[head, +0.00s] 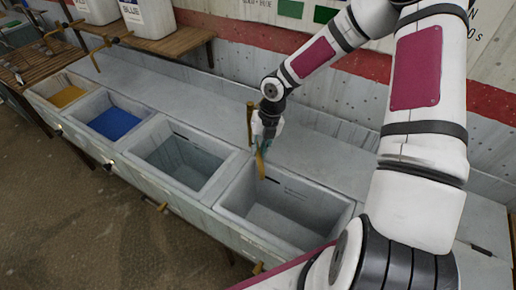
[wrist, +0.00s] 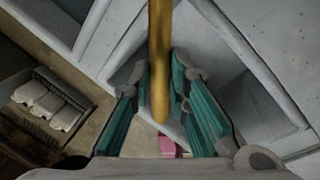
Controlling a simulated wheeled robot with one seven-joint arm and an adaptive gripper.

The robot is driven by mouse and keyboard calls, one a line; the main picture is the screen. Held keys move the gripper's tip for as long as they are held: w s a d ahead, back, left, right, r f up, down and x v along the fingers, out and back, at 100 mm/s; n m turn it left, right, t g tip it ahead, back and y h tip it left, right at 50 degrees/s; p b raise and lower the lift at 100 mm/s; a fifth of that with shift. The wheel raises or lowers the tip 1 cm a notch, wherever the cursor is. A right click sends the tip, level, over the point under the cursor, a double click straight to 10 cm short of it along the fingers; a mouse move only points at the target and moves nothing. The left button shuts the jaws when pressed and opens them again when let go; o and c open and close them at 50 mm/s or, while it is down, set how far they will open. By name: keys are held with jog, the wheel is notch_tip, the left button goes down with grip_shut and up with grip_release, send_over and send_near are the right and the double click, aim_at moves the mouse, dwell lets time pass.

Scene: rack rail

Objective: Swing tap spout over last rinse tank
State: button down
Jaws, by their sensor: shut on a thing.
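The brass tap spout (head: 260,167) points down over the back left part of the rightmost rinse tank (head: 227,202), which looks empty. The tap's upright brass part (head: 250,118) stands behind, on the back ledge. My gripper (head: 263,144) is shut on the spout. In the wrist view the spout (wrist: 160,60) runs down the middle between the teal fingers of my gripper (wrist: 160,80). The spout's rounded end shows between them. My gripper partly hides the spout in the head view, and my arm covers the area right of the tank.
Left of it stand a grey-green tank (head: 180,158), a blue-filled tank (head: 115,122) and a yellow-filled tank (head: 66,97). Another brass tap (head: 105,42) is at the back left. White containers (head: 146,18) stand on a wooden shelf (head: 175,44). The floor in front is clear.

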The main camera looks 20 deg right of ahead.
jog(key=c, duration=1.5)
grip_release()
jog(key=shift+w, duration=0.1)
jog(key=shift+c, duration=0.2)
notch_tip(320, 180, up, 12)
jog(key=d, duration=0.2)
jog(key=shift+s+d, duration=0.15)
jog(key=shift+s, duration=0.15)
jog(key=shift+f, duration=0.1)
